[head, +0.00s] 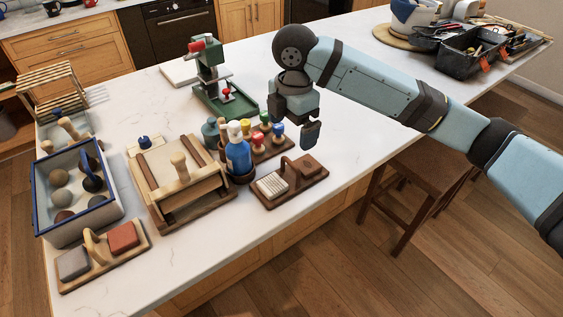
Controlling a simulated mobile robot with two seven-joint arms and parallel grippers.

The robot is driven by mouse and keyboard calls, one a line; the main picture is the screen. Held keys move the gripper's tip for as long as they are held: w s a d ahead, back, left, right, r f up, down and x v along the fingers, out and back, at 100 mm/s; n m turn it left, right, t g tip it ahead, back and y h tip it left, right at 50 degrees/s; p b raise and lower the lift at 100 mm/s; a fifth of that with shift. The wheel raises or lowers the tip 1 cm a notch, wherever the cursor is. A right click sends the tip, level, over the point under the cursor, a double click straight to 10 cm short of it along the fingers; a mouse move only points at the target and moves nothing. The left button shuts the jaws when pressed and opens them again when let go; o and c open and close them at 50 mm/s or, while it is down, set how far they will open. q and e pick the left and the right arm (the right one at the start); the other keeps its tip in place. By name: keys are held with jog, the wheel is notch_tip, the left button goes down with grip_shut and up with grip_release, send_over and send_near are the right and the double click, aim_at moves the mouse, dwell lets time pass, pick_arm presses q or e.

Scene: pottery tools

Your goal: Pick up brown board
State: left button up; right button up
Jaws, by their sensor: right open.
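A dark brown board (312,182) lies on the white counter near its front edge. It has a brown arched handle, a pale bristled block (271,186) at its left and a brown block (307,165) at its right. My right gripper (309,133) points down above and behind the board, apart from it. It is open and empty; one finger shows clearly, the other is mostly hidden. My left gripper is not in view.
Close left of the board stand a blue bottle (238,157) and several coloured knobbed stamps (265,128). The counter right of the board is clear.

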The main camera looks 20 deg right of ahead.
aim_at(291, 162)
jog(key=shift+s+f, duration=0.3)
jog(key=shift+f, duration=0.35)
jog(key=shift+s+f, duration=0.3)
jog(key=shift+f, duration=0.3)
notch_tip(291, 162, down, 4)
jog(key=shift+w+f+b, duration=0.1)
jog(key=shift+f+b, duration=0.1)
jog(key=shift+b, duration=0.1)
jog(key=shift+f, duration=0.4)
jog(key=f, duration=0.5)
jog(key=shift+w+f, duration=0.15)
jog(key=shift+w, duration=0.15)
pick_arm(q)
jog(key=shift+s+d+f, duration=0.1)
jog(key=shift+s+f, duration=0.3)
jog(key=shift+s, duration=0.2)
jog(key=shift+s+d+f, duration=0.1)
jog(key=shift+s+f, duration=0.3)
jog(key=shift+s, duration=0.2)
pick_arm(e)
jog(key=c, duration=1)
jog(key=shift+o, duration=0.2)
